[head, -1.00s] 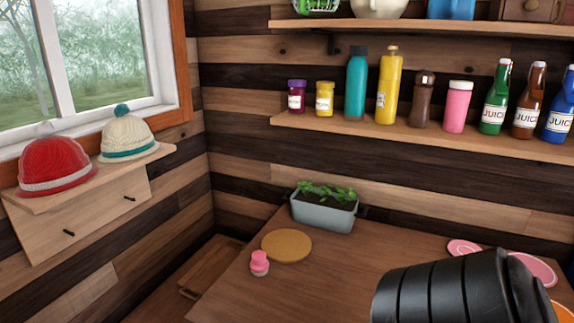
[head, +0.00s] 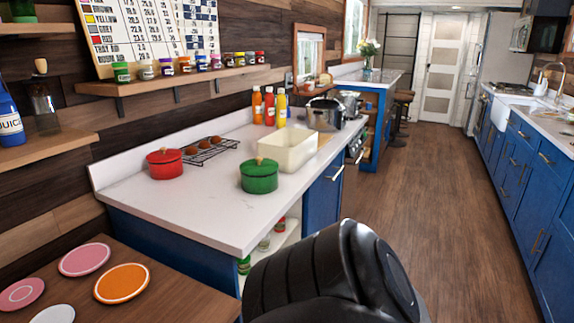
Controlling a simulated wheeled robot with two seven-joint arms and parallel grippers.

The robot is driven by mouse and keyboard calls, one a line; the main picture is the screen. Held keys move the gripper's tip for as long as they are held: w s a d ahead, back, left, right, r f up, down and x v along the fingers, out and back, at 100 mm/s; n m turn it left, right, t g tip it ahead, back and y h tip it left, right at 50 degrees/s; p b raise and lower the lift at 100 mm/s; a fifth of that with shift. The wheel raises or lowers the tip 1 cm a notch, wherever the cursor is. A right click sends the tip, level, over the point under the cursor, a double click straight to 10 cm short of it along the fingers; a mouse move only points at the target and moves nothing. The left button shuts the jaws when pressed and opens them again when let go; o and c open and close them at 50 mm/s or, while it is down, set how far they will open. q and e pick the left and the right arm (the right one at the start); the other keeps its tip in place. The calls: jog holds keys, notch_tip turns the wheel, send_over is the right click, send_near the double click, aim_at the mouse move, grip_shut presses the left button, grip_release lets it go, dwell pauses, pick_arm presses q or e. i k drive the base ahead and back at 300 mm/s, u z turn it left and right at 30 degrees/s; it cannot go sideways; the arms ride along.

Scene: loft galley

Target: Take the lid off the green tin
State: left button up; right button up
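A green tin (head: 259,178) with its green lid (head: 259,165) and a pale knob stands on the white counter (head: 190,214), near its front edge. The lid sits on the tin. A black, ribbed part of my own arm fills the bottom middle of the head view, well short of the tin. Neither of my grippers shows.
A red lidded pot (head: 165,163), a cooling rack (head: 211,150) with brown round items, and a cream bin (head: 288,149) stand by the tin. Sauce bottles (head: 269,106) stand behind. A wooden table (head: 165,292) with coloured plates is at lower left. Floor (head: 440,200) is clear at right.

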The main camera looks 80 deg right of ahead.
aim_at(258, 166)
jog(key=z, duration=2.65)
